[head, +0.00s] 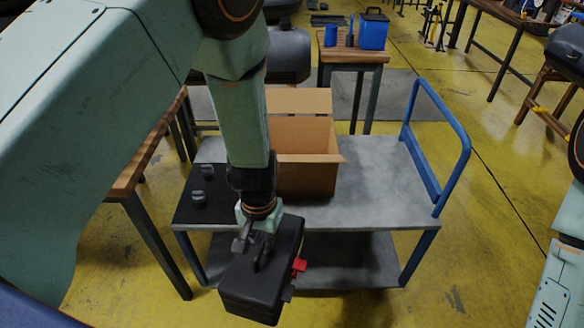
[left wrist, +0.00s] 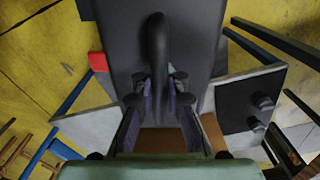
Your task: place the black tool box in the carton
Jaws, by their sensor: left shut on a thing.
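The black tool box (head: 258,277) with a red latch hangs in front of the cart's near edge in the head view. My left gripper (head: 258,238) is shut on its handle from above. In the left wrist view, the dark handle (left wrist: 158,60) runs between the fingers of the left gripper (left wrist: 160,90), with the tool box lid (left wrist: 200,30) behind. The open carton (head: 310,180) stands on the cart, behind the gripper, with flaps raised. Part of the carton is hidden by my left arm. The right gripper is not in view.
The grey cart (head: 375,185) has a blue handle (head: 465,140) on its right. A black mat (head: 190,210) with two small dark objects lies on its left end. A wooden table (head: 365,56) with a blue container (head: 374,30) stands behind. The cart top right of the carton is clear.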

